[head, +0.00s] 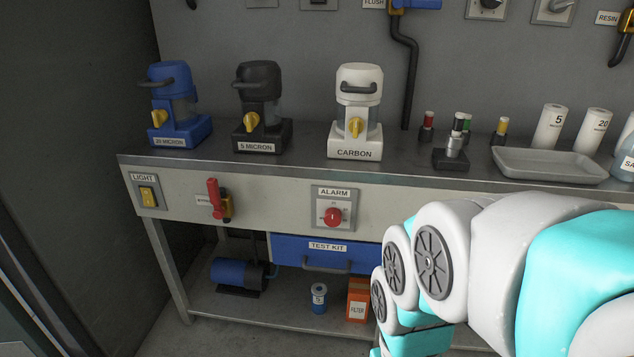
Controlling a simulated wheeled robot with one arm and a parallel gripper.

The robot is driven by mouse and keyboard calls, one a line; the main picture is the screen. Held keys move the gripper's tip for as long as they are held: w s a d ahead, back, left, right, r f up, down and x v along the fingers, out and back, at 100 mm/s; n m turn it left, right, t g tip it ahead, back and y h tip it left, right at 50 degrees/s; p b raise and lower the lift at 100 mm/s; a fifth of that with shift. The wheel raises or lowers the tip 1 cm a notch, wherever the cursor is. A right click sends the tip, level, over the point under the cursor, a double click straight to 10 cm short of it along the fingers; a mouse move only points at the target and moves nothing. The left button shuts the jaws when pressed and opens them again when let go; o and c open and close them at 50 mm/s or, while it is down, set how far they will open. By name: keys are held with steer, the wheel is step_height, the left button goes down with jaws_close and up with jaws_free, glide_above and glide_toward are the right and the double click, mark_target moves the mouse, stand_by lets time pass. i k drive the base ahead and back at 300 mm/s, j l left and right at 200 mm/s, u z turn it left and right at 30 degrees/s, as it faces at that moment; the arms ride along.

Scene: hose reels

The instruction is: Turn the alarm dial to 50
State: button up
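The alarm dial (333,217) is a round red knob on a light plate under the ALARM label (335,193). It sits on the front panel of the workbench, near the middle of the head view. Scale marks surround the knob, but they are too small to read, so I cannot tell its setting. My arm comes in from the right and bends down to the right of the dial. My gripper is outside the head view, and nothing of mine touches the dial.
A LIGHT switch (148,196) and a red-handled valve (216,200) are left of the dial. The blue TEST KIT drawer (310,251) is just below. Blue, black and white filter housings (357,110) stand on the bench (305,163).

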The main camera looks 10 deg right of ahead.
mark_target(333, 216)
steer(key=k, duration=0.9)
